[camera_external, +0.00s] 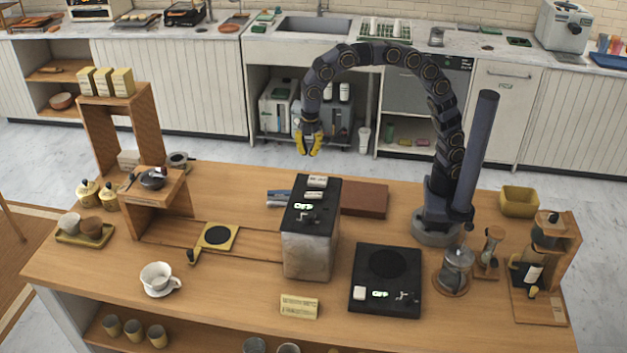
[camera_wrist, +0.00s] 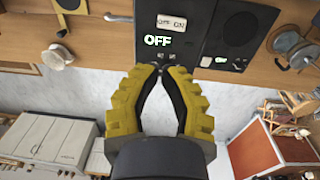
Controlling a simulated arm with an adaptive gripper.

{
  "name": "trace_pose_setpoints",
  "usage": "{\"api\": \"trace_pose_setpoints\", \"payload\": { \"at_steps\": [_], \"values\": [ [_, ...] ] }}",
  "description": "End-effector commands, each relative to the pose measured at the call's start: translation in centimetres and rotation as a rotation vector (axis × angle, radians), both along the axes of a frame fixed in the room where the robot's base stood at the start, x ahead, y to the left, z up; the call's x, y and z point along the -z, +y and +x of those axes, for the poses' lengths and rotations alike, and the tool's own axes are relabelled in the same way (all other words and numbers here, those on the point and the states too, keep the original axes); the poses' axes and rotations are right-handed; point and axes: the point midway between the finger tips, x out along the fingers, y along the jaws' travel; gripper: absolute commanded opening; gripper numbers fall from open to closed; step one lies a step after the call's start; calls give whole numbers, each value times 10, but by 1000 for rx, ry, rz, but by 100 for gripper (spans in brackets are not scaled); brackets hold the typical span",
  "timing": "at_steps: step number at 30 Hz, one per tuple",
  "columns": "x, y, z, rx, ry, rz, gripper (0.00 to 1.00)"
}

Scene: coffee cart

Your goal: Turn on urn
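The urn (camera_external: 308,250) is a grey box with a black top on the wooden counter. Its top has a white label, a lit green "OFF" display (camera_external: 303,206) and a small dark switch (camera_external: 307,217). In the wrist view the black urn top (camera_wrist: 148,14) is at top centre, with an "OFF ON" label (camera_wrist: 171,22) and the OFF display (camera_wrist: 158,40). My gripper (camera_external: 311,152) has yellow fingers and hangs above and behind the urn, apart from it. In the wrist view its fingertips (camera_wrist: 163,70) meet closely, holding nothing, and partly hide the switch area.
A black hotplate (camera_external: 386,262), also showing OFF, lies right of the urn. A brown board (camera_external: 365,199) lies behind it. A glass pot (camera_external: 456,266) and wooden dripper stand (camera_external: 541,303) are at right. A cup (camera_external: 158,276) and wooden shelf (camera_external: 160,215) are at left.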

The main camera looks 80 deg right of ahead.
Motion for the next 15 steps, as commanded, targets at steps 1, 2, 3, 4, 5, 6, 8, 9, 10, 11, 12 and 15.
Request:
{"api": "trace_pose_setpoints", "payload": {
  "at_steps": [1,2,3,4,5,6,8,9,10,11,12,15],
  "values": [
    [-1,0,0,-1,0,0,0],
    [-1,0,0,-1,0,0,0],
    [-1,0,0,-1,1,0,0],
    [-1,0,0,-1,1,0,0],
    [-1,0,0,-1,1,0,0],
    [-1,0,0,-1,1,0,0],
    [-1,0,0,-1,1,0,0],
    [-1,0,0,-1,1,0,0],
    [-1,0,0,-1,2,0,0],
    [-1,0,0,-1,4,0,0],
    [-1,1,1,-1,10,0,0],
    [-1,2,3,-1,45,-1,0]
  ]
}}
